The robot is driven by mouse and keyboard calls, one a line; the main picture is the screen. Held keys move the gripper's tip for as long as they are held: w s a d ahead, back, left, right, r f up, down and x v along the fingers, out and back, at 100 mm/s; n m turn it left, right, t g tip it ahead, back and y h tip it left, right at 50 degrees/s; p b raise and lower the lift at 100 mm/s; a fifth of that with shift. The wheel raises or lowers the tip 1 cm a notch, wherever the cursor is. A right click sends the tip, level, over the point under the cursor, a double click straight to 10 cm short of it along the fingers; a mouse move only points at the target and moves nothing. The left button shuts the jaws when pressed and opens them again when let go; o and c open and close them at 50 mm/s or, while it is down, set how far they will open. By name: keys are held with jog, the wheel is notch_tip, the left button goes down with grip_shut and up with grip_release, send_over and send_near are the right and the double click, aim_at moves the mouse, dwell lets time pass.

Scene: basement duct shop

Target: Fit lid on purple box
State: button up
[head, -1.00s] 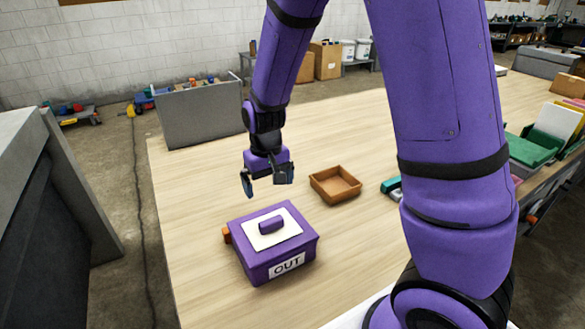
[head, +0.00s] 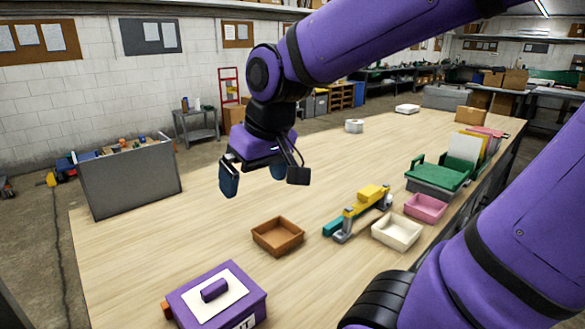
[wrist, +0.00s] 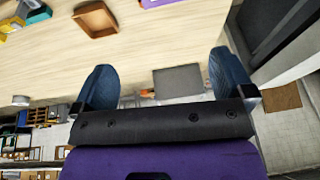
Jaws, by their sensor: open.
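The purple box (head: 256,313) labelled OUT stands at the near left of the table in the head view, cut off by the bottom edge. Its purple lid (head: 240,276), with a white panel and a purple handle (head: 214,290), lies on top and looks level. Part of the purple box or lid shows at the top edge of the wrist view (wrist: 158,3). My gripper (head: 252,180) is open and empty, raised above the table and well behind the box. Its two dark blue fingers are spread apart in the wrist view (wrist: 160,88).
A brown tray (head: 278,236) sits on the table beyond the box. A yellow and teal tool (head: 358,212), a cream tray (head: 397,231), a pink tray (head: 425,207) and a green-topped item (head: 438,174) stand right. A grey bin (head: 130,180) is at the left edge. The table's middle is clear.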

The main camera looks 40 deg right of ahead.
jog(key=s+d+r+t, duration=0.1)
jog(key=s+r, duration=0.2)
jog(key=s, duration=0.5)
jog(key=shift+d+r+h, duration=0.2)
jog(key=shift+r+h, duration=0.05)
jog(key=shift+h, duration=0.15)
dwell(0.7)
